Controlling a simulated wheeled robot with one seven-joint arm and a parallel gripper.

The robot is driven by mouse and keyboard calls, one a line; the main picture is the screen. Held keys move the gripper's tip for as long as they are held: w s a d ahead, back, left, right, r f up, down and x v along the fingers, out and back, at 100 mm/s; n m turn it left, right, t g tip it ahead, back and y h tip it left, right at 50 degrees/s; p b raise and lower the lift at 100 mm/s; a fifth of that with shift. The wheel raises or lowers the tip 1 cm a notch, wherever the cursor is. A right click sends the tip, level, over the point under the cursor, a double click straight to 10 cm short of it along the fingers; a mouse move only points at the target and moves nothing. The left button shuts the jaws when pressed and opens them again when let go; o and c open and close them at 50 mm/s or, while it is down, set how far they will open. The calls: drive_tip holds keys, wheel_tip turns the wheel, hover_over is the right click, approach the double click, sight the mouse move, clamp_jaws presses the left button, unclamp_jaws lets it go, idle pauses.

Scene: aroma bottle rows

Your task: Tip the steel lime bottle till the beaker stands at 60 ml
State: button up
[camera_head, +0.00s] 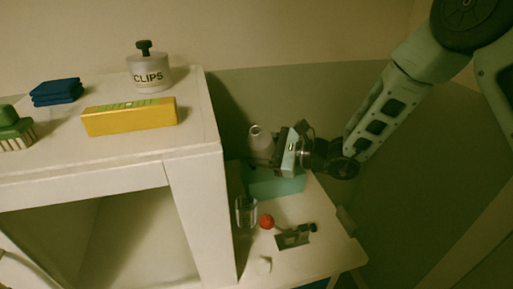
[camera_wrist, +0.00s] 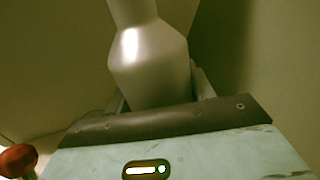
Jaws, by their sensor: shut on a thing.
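A pale grey metallic bottle (camera_head: 260,141) is held by my gripper (camera_head: 278,154) above the back of the low table. It looks close to upright in the head view; a small tilt cannot be ruled out. In the wrist view the bottle (camera_wrist: 148,52) shows its narrowing shoulder and neck, with its lower part between the fingers. No lime mark can be read on it. The clear glass beaker (camera_head: 246,212) stands on the low table, below and slightly left of the bottle. Its liquid level and marks are too small to read. No stream shows between them.
A teal box (camera_head: 273,184) lies behind the beaker. The white cabinet (camera_head: 190,215) rises close on the left, carrying a yellow box (camera_head: 130,117) and a CLIPS jar (camera_head: 149,75).

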drive_tip(key=shift+s+f+n, duration=0.1)
drive_tip(key=shift+f+n, duration=0.1)
drive_tip(key=shift+n, duration=0.1)
drive_tip(key=shift+s+a+f+n, duration=0.1)
drive_tip(key=shift+s+a+n, duration=0.15)
drive_tip(key=shift+n, duration=0.55)
drive_tip(key=shift+w+d+f+n+t+h, duration=0.1)
drive_tip(key=shift+w+f+n+t+h, duration=0.1)
drive_tip(key=shift+n, duration=0.2)
drive_tip(key=shift+w+d+f+n+t+h, duration=0.1)
drive_tip(key=shift+n+h, duration=0.1)
drive_tip(key=shift+n, duration=0.2)
drive_tip(key=shift+w+d+f+n, duration=0.1)
drive_tip(key=shift+w+n, duration=0.1)
drive_tip(key=shift+n, duration=0.3)
drive_tip(key=shift+w+d+f+n+t+h+b, duration=0.15)
drive_tip(key=shift+f+n+b, duration=0.35)
drive_tip(key=shift+b, duration=0.85)
drive_tip(key=shift+w+f+n+t+h+b, duration=0.15)
drive_tip(key=shift+f+b, duration=0.5)
drive_tip(key=shift+b, duration=0.65)
drive_tip(key=shift+d+r+n+b, duration=0.1)
drive_tip(key=shift+r+n+b, duration=0.15)
drive_tip(key=shift+n+b, duration=0.95)
idle(1.2)
drive_tip(key=shift+f+m+b, duration=0.15)
drive_tip(key=shift+m+b, duration=0.5)
drive_tip(key=shift+b, duration=0.15)
